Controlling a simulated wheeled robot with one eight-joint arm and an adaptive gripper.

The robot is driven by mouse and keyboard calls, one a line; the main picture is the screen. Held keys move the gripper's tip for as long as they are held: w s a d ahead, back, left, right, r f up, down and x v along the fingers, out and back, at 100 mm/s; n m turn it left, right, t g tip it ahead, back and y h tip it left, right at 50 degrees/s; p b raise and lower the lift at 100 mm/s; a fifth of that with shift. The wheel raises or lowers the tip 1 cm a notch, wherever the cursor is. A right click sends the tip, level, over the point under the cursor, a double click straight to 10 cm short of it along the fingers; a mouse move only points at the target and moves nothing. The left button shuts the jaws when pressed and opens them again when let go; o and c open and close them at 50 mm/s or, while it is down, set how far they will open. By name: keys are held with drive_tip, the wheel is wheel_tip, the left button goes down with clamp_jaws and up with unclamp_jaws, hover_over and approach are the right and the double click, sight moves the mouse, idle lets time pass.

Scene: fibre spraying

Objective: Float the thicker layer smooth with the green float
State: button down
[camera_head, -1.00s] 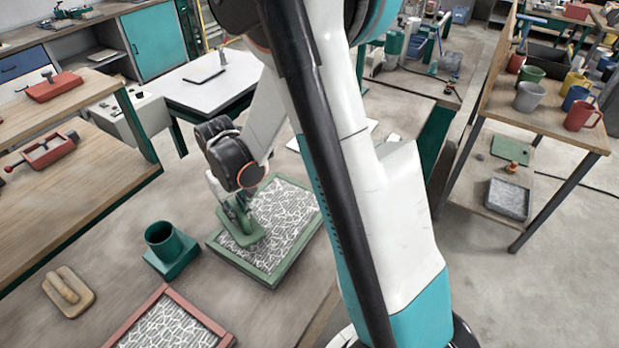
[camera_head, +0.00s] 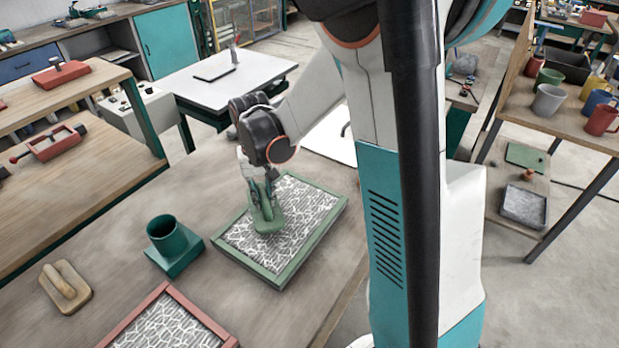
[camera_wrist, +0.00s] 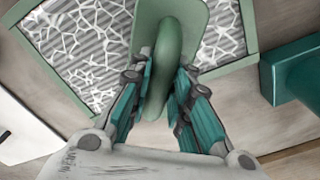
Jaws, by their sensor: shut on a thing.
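The green float (camera_head: 265,211) rests on the panel in the green frame (camera_head: 287,272), near the middle of its width in the head view. My gripper (camera_head: 258,185) is shut on the float's handle. In the wrist view the handle (camera_wrist: 166,60) sits between the teal finger pads of my gripper (camera_wrist: 158,90), with the float's plate beyond. The layer (camera_head: 303,210) in the green frame is white strands over grey stripes. Part of it is hidden under the float and my gripper.
A second panel in a red frame (camera_head: 155,295) lies at the front. A teal holder (camera_head: 172,245) with a round cup stands left of the green frame. A wooden float (camera_head: 66,287) lies at the far left. Bare bench shows between them.

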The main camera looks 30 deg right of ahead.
drive_tip(key=s+d+r+m+p, duration=0.25)
drive_tip(key=s+d+m, duration=0.25)
drive_tip(key=d+m, duration=0.55)
drive_tip(key=shift+d+f+b, duration=0.15)
drive_tip(key=shift+f+b, duration=1.5)
drive_tip(key=shift+f, duration=0.05)
drive_tip(key=shift+d+f+b, duration=0.15)
drive_tip(key=shift+f+b, duration=1.45)
drive_tip(key=shift+f, duration=0.1)
drive_tip(key=shift+f, duration=0.15)
